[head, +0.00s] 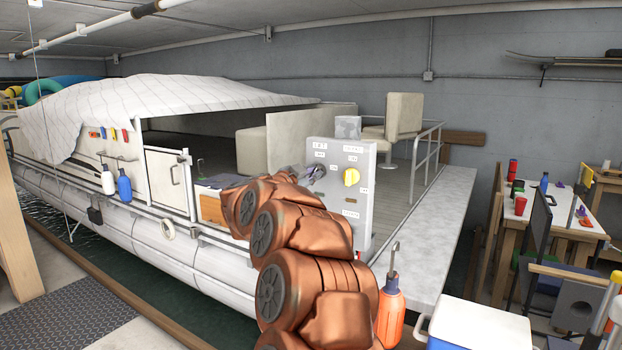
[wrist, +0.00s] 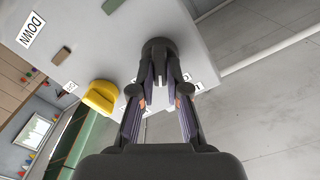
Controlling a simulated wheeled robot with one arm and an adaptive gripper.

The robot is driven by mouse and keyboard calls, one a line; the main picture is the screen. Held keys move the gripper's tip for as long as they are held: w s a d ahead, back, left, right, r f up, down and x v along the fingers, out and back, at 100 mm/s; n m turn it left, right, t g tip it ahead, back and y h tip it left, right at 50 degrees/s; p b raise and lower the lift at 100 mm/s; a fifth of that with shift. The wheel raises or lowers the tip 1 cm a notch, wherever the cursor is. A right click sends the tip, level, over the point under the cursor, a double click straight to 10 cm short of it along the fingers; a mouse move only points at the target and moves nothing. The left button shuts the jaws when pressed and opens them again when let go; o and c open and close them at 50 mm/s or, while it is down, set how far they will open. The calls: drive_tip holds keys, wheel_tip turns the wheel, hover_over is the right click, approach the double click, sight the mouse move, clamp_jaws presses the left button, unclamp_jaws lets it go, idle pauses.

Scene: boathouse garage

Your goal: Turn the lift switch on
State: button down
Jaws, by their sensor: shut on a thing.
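The pale control panel (head: 342,208) stands on the boat deck in the head view, and its underside-tilted face fills the top of the wrist view (wrist: 110,35). Small labels sit on it; the top left one appears to read LIFT. My gripper (head: 316,174) is at the panel's left part, under that label. In the wrist view my gripper (wrist: 162,76) is shut on a dark round knob (wrist: 158,46), apparently the lift switch. The fingers partly cover the knob and a label beside it. A yellow knob (head: 351,177) sits right of my gripper; it also shows in the wrist view (wrist: 101,95).
The covered boat (head: 170,95) lies behind and left of the panel, with a metal rail (head: 427,150) at right. An orange bottle (head: 390,312) and a cooler (head: 480,325) stand in front. A cluttered workbench (head: 545,215) is at right.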

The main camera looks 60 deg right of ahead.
drive_tip(key=m+b, duration=0.5)
drive_tip(key=m, duration=0.2)
drive_tip(key=m+b, duration=0.3)
drive_tip(key=m, duration=0.1)
drive_tip(key=shift+s+f+b, duration=0.1)
drive_tip(key=shift+f+b, duration=0.15)
drive_tip(key=shift+b, duration=0.05)
drive_tip(key=shift+m, duration=0.4)
drive_tip(key=c, duration=1.2)
unclamp_jaws()
drive_tip(key=shift+o, duration=0.2)
drive_tip(key=shift+r, duration=0.1)
drive_tip(key=a, duration=1.2)
drive_tip(key=shift+s, duration=0.3)
